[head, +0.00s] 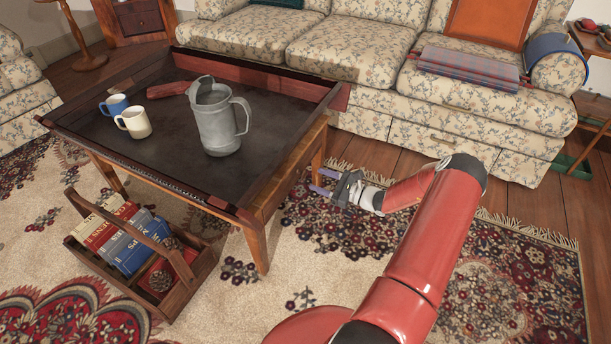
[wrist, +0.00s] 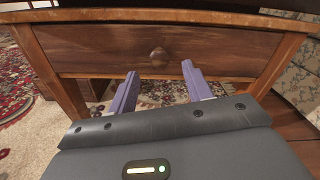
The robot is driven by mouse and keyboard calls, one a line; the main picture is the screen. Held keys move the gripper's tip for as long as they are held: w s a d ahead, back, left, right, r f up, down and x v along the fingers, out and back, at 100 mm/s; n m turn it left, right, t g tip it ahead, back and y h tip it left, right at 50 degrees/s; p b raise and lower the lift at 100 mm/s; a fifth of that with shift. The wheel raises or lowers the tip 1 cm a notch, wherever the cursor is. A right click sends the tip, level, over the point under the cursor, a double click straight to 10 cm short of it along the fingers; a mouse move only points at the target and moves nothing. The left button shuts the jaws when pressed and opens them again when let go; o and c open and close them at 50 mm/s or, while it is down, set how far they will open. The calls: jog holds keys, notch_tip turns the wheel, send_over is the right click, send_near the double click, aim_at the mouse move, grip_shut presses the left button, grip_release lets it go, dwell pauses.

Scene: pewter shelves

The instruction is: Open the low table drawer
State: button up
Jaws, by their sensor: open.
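The low table (head: 262,204) has a dark top and wooden legs and stands left of my arm in the head view. Its drawer (wrist: 100,48) fills the upper part of the wrist view, with a wooden front that looks closed. A round wooden knob (wrist: 158,57) sits near the middle of the drawer front. My gripper (wrist: 160,85) has two purple fingers, spread apart and empty. They point toward the drawer, with the knob beyond and slightly above the gap between them. In the head view, my gripper (head: 322,182) is beside the table's right end, and the drawer front is hidden.
A grey metal pitcher (head: 213,122), a blue mug (head: 116,104) and a cream mug (head: 135,122) stand on the table. A wooden carrier (head: 178,288) with books is on the rug at lower left. A floral sofa (head: 350,48) stands behind. Open rug lies around my arm.

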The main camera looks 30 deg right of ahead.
aim_at(306, 175)
jog(key=shift+x, duration=2.7)
grip_shut()
